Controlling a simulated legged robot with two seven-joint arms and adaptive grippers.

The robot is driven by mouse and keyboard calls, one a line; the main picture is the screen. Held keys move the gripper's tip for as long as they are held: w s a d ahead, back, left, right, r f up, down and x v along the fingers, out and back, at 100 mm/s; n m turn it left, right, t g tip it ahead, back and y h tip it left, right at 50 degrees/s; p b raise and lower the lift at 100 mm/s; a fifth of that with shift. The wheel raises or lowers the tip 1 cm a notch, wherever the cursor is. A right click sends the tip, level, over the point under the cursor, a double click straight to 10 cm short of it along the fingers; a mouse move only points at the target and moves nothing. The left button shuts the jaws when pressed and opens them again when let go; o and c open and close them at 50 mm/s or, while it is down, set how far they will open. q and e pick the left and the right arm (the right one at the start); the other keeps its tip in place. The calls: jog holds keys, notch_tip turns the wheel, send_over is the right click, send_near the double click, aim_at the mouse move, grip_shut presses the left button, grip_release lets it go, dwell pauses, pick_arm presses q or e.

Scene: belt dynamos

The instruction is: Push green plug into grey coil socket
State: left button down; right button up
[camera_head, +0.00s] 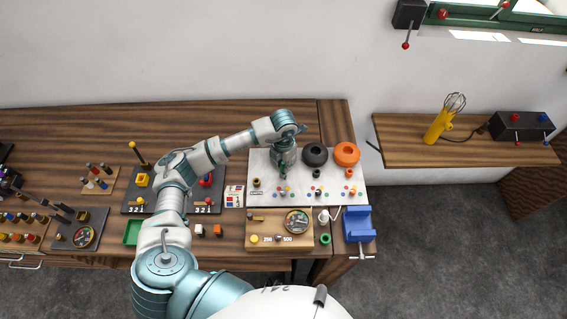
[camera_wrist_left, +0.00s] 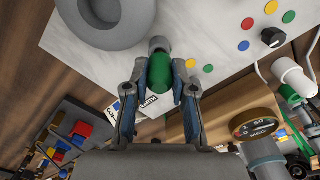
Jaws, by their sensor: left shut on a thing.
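The green plug (camera_wrist_left: 160,72) is held between the two fingers of my left gripper (camera_wrist_left: 160,92), which is shut on it. In the head view my left gripper (camera_head: 283,172) is over the left part of the white board. In the wrist view a grey socket (camera_wrist_left: 160,44) shows just past the plug's far end, lined up with it. I cannot tell whether the plug is touching or inside it. The large grey coil (camera_wrist_left: 100,10) lies beyond, up and to the left, partly cut off. In the head view my arm mostly hides the coil. My right gripper is not in view.
On the white board (camera_head: 258,160), a black coil (camera_head: 315,154) and an orange coil (camera_head: 347,153) stand to the right, with small sockets and coloured dots in front. A wooden panel with a gauge (camera_head: 297,221) and a blue vise (camera_head: 357,224) are nearer me.

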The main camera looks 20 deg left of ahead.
aim_at(284, 163)
pick_arm(q)
jog(key=shift+f+b, duration=0.7)
jog(key=shift+f, duration=0.3)
jog(key=c, duration=0.9)
grip_release()
notch_tip(284, 163, up, 12)
